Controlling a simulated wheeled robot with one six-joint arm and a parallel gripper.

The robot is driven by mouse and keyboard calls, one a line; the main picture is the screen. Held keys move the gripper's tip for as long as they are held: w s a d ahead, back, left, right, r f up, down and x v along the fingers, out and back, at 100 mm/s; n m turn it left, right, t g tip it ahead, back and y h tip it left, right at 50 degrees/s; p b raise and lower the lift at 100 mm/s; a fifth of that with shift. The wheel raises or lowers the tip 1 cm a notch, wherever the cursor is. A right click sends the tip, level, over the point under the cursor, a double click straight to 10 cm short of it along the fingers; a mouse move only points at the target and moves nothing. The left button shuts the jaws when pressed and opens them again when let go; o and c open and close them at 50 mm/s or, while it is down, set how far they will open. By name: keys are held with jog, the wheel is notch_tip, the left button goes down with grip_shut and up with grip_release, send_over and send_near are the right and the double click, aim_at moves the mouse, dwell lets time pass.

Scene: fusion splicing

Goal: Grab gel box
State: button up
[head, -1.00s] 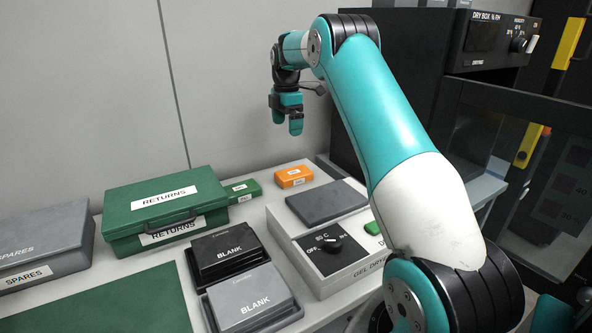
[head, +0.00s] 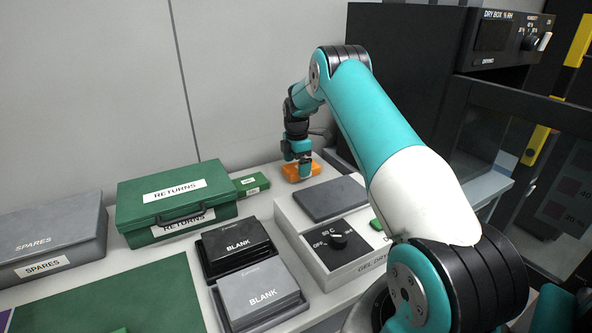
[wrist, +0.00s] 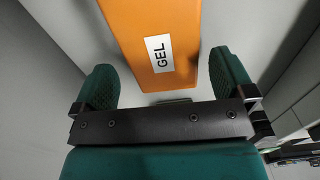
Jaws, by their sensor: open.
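The gel box is a small orange box (head: 290,172) at the back of the bench, behind the gel dryer. In the wrist view the orange box (wrist: 153,40) carries a white label reading GEL and lies between and ahead of my fingers. My gripper (wrist: 165,85) is open, with one green finger on each side of the box's near end and gaps to both. In the head view my gripper (head: 301,166) is right at the box and hides part of it. I cannot tell whether the fingers touch the bench.
A gel dryer (head: 350,262) with a knob stands in front of the box. A small green box (head: 251,185) and a green RETURNS case (head: 165,232) are to the left. Two BLANK boxes lie in front of them. A black dry box cabinet (head: 400,60) stands right.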

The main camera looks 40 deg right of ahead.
jog(key=shift+f, duration=0.9)
jog(key=shift+c, duration=0.5)
jog(key=c, duration=1)
